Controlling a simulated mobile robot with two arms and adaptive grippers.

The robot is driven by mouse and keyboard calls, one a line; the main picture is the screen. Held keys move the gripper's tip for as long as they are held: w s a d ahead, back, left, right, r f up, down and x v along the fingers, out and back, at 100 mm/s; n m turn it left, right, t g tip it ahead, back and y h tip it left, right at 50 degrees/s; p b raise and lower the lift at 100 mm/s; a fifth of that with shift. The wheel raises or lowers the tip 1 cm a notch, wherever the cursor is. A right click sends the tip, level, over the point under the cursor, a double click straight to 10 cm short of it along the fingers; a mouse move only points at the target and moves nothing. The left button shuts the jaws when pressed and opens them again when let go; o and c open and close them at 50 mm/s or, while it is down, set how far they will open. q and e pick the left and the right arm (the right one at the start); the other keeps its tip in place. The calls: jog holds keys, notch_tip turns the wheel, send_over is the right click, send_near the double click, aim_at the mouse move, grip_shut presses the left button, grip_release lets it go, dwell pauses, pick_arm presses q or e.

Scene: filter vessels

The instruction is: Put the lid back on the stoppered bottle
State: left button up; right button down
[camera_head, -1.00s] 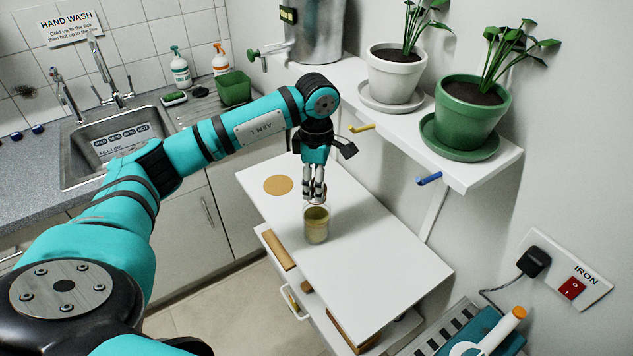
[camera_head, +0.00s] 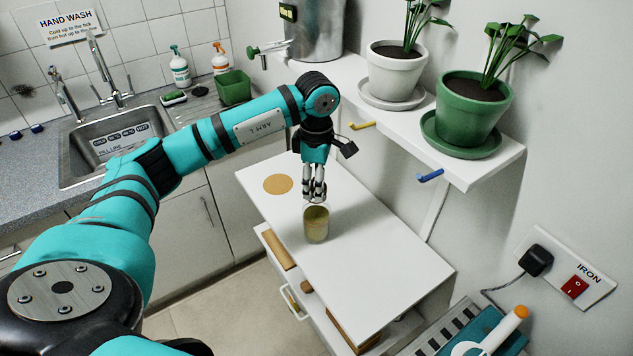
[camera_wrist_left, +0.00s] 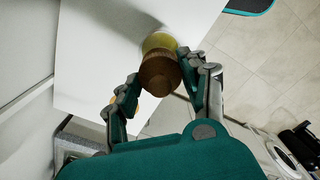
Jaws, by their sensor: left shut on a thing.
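The stoppered bottle is a small clear glass vessel (camera_head: 316,228) with yellow-brown contents, standing upright on the white cabinet top. My left gripper (camera_head: 315,196) points down right above its mouth. In the left wrist view, the gripper (camera_wrist_left: 165,82) is shut on a round brown wooden lid (camera_wrist_left: 158,74), with a finger on each side. The bottle's yellowish body (camera_wrist_left: 158,42) shows just beyond the lid. In the head view the lid is hard to make out at the fingertips. I cannot tell whether it touches the bottle's rim. My right gripper is not in view.
A round cork mat (camera_head: 278,184) lies on the white cabinet top (camera_head: 365,260), left of the bottle. The wall shelf (camera_head: 478,172) with potted plants is to the right. Open drawers (camera_head: 290,300) stick out at the cabinet's front. The cabinet top nearer me is clear.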

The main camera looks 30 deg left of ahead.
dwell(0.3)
pick_arm(q)
jog(key=o, duration=1.3)
jog(key=shift+r+p, duration=2.05)
jog(key=shift+r, duration=1.45)
jog(key=shift+c, duration=0.3)
grip_shut()
